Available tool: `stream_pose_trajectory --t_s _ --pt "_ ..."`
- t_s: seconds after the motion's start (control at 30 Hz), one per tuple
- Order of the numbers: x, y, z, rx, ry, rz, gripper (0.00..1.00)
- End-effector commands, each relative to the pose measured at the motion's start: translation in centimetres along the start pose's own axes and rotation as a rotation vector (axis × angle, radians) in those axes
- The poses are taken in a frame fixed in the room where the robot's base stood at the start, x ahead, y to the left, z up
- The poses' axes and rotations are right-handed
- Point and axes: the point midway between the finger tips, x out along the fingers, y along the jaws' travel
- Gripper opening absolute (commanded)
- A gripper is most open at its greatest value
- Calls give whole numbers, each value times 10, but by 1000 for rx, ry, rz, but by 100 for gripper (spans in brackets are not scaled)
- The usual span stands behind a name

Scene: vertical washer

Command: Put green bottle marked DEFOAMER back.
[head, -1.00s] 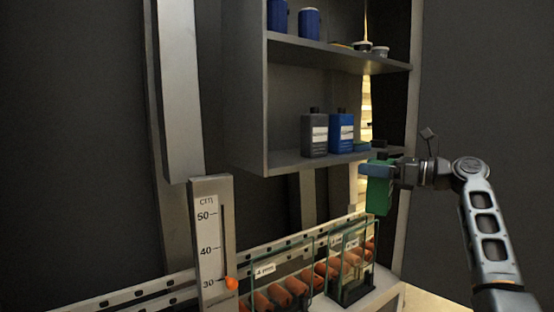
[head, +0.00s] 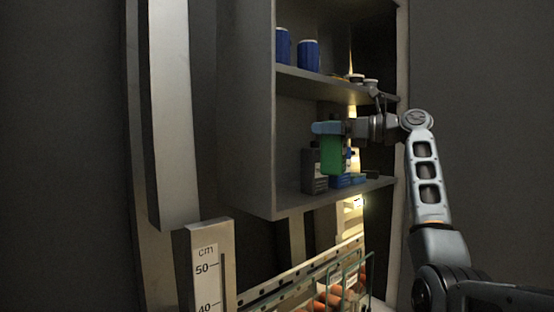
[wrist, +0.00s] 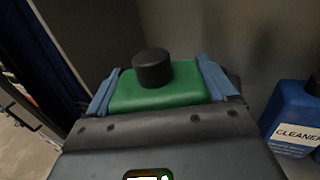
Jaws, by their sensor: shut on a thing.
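The green bottle (head: 331,157) is held upright at the lower shelf (head: 310,203) of the cabinet, in front of the dark grey bottle (head: 309,172) and the blue bottle. My gripper (head: 328,128) is shut on it near its top. In the wrist view the green bottle (wrist: 160,90) with its black cap sits between the blue fingers. Its label is not readable in either view. I cannot tell whether its base touches the shelf.
A blue bottle marked CLEANER (wrist: 296,115) stands to the right in the wrist view. Blue containers (head: 308,56) and small tubs (head: 357,78) stand on the upper shelf.

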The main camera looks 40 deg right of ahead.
Motion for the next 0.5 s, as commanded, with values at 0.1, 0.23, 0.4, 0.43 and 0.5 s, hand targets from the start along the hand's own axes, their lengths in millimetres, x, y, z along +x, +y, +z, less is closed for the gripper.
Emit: stream_pose_trajectory --t_s 0.1,0.23,0.4,0.43,0.5 --pt "28 9 2 -1 0 3 21" --pt "56 18 3 -1 -1 3 21" --pt "90 28 3 -1 -1 2 21" --pt "96 30 3 -2 -1 2 21" --pt "108 33 2 -1 -1 1 21"
